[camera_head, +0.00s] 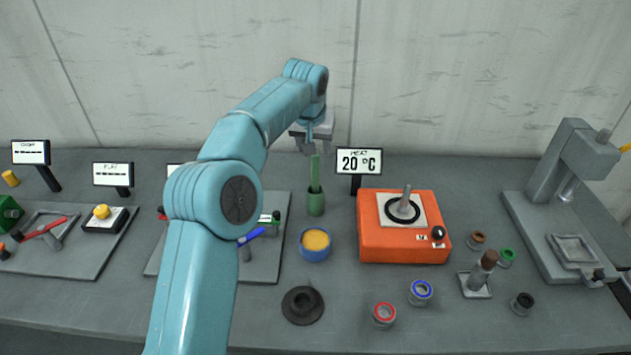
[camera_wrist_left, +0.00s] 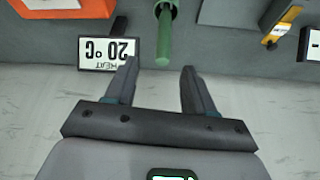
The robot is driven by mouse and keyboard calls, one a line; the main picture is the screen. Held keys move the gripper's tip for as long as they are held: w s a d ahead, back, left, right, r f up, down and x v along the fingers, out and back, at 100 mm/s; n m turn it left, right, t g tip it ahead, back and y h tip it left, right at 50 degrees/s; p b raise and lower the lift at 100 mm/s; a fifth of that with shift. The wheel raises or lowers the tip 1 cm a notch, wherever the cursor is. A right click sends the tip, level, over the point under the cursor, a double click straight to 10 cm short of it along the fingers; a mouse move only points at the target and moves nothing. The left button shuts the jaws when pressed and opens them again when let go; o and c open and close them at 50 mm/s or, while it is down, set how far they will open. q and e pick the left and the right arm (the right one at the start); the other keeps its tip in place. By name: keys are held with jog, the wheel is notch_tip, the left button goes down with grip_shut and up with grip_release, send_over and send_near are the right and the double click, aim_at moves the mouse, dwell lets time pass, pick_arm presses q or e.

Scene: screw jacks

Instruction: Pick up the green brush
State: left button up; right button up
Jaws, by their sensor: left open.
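The green brush (camera_head: 315,176) stands upright in a dark green cup (camera_head: 316,203) near the middle of the table. My left gripper (camera_head: 309,150) is above the brush's top end, pointing down, with its jaws open and empty. In the left wrist view the brush handle (camera_wrist_left: 164,38) lies ahead of the gap between the open fingers (camera_wrist_left: 158,75). The left wrist view shows the handle rising from the cup (camera_wrist_left: 166,5), which is cut off at the top edge. My right gripper is not in view.
An orange heater (camera_head: 375,242) with a "20 °C" sign (camera_head: 359,161) stands right of the cup. A blue pot with yellow contents (camera_head: 315,244) and a black round base (camera_head: 302,305) are in front. A grey press (camera_head: 560,190) stands at far right.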

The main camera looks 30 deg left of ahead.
aim_at(315, 158)
pick_arm(q)
jog(key=x, duration=0.4)
jog(key=shift+w+a, duration=0.1)
jog(key=shift+f, duration=0.25)
jog(key=shift+f+p, duration=0.35)
jog(key=shift+p, duration=0.05)
jog(key=x, duration=0.2)
jog(key=p+x, duration=0.1)
jog(key=x, duration=0.1)
jog(key=shift+w+a+f, duration=0.15)
jog(key=shift+w+a, duration=0.05)
jog(key=shift+a, duration=0.1)
jog(key=shift+s+d, duration=0.2)
jog(key=shift+s, duration=0.1)
jog(key=shift+w+a, duration=0.1)
jog(key=shift+w, duration=0.1)
jog(key=c, duration=1)
grip_shut()
